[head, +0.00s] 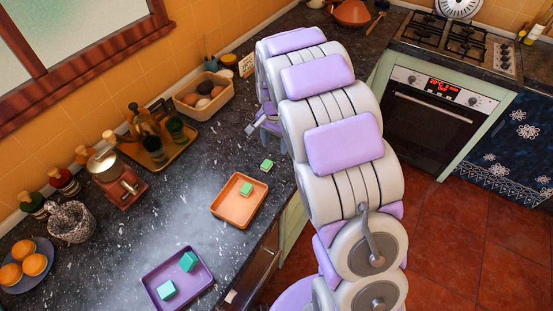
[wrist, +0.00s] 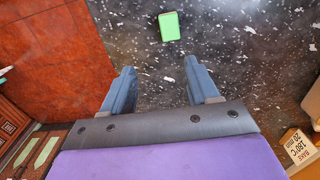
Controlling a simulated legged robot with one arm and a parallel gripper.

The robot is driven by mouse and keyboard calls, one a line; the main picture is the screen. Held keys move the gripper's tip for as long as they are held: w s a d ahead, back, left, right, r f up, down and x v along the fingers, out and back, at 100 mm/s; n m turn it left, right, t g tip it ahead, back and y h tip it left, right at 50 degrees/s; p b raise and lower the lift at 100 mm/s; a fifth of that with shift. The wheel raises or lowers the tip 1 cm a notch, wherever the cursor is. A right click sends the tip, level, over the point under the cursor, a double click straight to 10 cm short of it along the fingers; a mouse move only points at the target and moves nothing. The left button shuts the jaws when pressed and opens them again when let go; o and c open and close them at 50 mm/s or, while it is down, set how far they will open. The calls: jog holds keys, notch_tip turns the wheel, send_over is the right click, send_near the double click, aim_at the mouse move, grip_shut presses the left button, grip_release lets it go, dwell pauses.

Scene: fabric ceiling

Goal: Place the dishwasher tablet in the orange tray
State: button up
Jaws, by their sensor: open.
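A small green dishwasher tablet (head: 267,165) lies on the dark counter, just behind and right of the orange tray (head: 230,211). Another green tablet (head: 246,189) sits inside that tray. The loose tablet also appears in the wrist view (wrist: 170,26), beyond my fingertips and apart from them. My gripper (wrist: 159,68) is open and empty, its two blue-grey fingers spread over the counter. In the head view, my arm hides most of the gripper; a finger shows left of the arm, farther back than the loose tablet.
A purple tray (head: 197,291) with two teal blocks stands at the front. A small sign (wrist: 298,147) stands near my gripper. The counter edge drops to red floor.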

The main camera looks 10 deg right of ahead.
notch_tip(320, 180, up, 9)
jog(key=p, duration=0.7)
send_over(266, 164)
jog(key=f, duration=1.2)
jog(key=shift+w+a+f, duration=0.2)
jog(key=shift+w+f, duration=0.05)
jog(key=shift+w, duration=0.15)
jog(key=f, duration=0.3)
jog(key=f+b, duration=0.1)
jog(key=f, duration=0.1)
jog(key=shift+s+d, duration=0.25)
jog(key=shift+s, duration=0.05)
grip_shut()
jog(key=shift+r, duration=0.1)
